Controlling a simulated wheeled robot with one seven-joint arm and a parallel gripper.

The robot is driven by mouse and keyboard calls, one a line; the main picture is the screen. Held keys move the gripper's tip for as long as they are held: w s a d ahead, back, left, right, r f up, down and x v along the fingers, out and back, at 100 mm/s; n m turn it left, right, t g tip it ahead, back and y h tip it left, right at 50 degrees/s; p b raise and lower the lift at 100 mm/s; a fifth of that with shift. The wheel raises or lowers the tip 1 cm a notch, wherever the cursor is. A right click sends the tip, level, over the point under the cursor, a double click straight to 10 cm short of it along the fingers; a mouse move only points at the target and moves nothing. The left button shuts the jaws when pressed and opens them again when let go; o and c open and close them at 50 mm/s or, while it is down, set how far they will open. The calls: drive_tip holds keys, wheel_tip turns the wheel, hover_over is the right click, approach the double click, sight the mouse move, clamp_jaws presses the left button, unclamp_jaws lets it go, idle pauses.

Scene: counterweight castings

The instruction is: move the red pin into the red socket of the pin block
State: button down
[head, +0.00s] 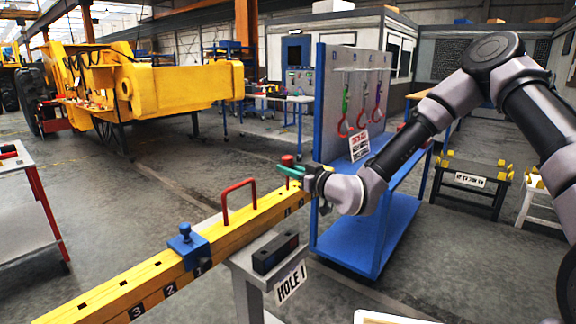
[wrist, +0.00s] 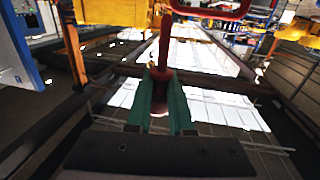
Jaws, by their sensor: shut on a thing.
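My gripper (head: 291,170) has green fingers shut on the red pin (head: 288,160). They are near the far end of the yellow beam, in the middle of the head view. In the wrist view the green fingers (wrist: 160,112) close on the red pin (wrist: 165,50) from both sides. Its slender part points up in that picture. I cannot tell whether the pin is clear of the beam. A dark block (head: 275,252), which looks like the pin block, lies on a grey stand in front of the beam.
The yellow beam (head: 140,288) has numbered holes, a blue clamp with a knob (head: 187,245) and a red handle (head: 238,190). A sign reading HOLE 1 (head: 290,283) hangs on the stand. A blue rack (head: 365,235) with hanging hooks stands close to my arm on the right.

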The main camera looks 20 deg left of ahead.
sight(288, 229)
drive_tip(key=shift+f, duration=9.95)
drive_tip(key=c, duration=0.7)
unclamp_jaws()
drive_tip(key=shift+d+f, duration=0.1)
drive_tip(key=v, duration=1)
drive_tip(key=shift+s+d, duration=0.2)
drive_tip(key=shift+s, duration=0.05)
